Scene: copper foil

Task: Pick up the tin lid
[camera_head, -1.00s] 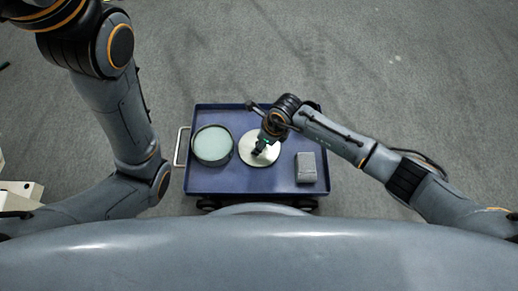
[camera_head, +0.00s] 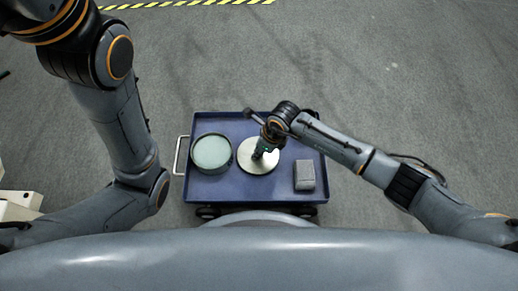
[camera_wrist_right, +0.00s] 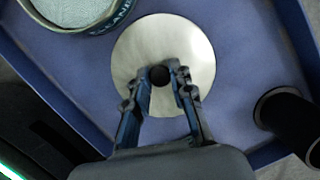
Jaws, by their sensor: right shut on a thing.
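The tin lid (camera_head: 264,168) is a round, pale metal disc with a small dark knob, on the blue cart to the right of the round tin (camera_head: 212,152). In the right wrist view the lid (camera_wrist_right: 130,50) lies under my fingers with the knob (camera_wrist_right: 160,76) between the fingertips. My right gripper (camera_wrist_right: 166,72) is shut on the lid by its knob; it also shows in the head view (camera_head: 261,153). I cannot tell whether the lid is clear of the cart surface. My left arm shows at the left, but its gripper is out of view.
The blue cart (camera_head: 235,189) has a raised rim and a pale handle (camera_head: 180,155) at its left. A grey block (camera_head: 304,175) stands right of the lid. A dark cylinder (camera_wrist_right: 290,115) shows at the right of the wrist view. Pale boxes (camera_head: 20,203) stand at far left.

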